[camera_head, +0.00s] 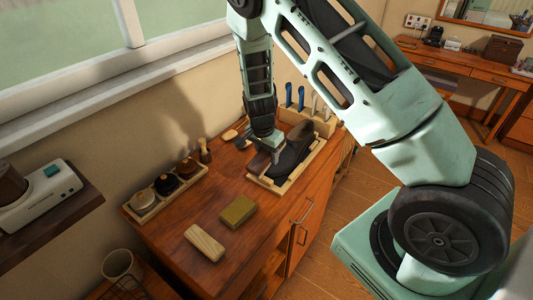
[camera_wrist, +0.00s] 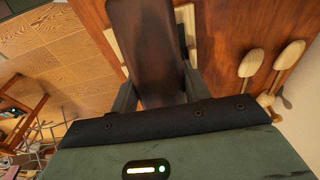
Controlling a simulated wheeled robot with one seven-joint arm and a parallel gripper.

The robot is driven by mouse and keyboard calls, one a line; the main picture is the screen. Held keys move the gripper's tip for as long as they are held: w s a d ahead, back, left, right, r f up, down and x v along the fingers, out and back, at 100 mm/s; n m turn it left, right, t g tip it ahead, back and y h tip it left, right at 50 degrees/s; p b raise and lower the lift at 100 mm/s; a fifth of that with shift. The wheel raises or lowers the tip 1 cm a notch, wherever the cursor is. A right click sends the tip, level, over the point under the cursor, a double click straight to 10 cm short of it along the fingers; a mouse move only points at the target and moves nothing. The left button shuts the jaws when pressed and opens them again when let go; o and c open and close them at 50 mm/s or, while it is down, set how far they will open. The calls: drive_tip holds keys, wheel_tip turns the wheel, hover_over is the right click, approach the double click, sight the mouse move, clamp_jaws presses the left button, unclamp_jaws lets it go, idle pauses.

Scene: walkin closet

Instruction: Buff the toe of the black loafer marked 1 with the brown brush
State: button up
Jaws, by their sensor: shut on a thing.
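The black loafer (camera_head: 294,150) sits in a shallow light-wood tray (camera_head: 262,181) on the counter; no number on it can be made out. My gripper (camera_head: 275,153) is low at the loafer's left side. In the wrist view my gripper (camera_wrist: 160,92) is shut on a long dark brown thing (camera_wrist: 146,45), which looks like the brown brush. It hides most of what lies beneath it; a small black patch shows past its right edge. I cannot tell whether the brush touches the toe.
An olive sponge (camera_head: 238,211) and a pale wooden block (camera_head: 205,243) lie at the front. A tray of tins (camera_head: 150,207) stands by the wall. A rack with blue-handled tools (camera_head: 316,122) stands behind the loafer. Two light wooden spoon-shaped tools (camera_wrist: 250,64) show in the wrist view.

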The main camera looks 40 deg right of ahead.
drive_tip(key=shift+w+d+f+b, duration=0.1)
drive_tip(key=shift+d+f+b, duration=0.1)
drive_tip(key=shift+f+b, duration=0.35)
drive_tip(key=shift+w+d+f+b, duration=0.15)
drive_tip(key=shift+f+b, duration=0.15)
drive_tip(key=shift+f, duration=0.45)
drive_tip(key=shift+s+d+f+b, duration=0.1)
drive_tip(key=shift+d+f+b, duration=0.1)
drive_tip(key=shift+f+b, duration=0.25)
idle(0.4)
drive_tip(key=shift+f, duration=0.1)
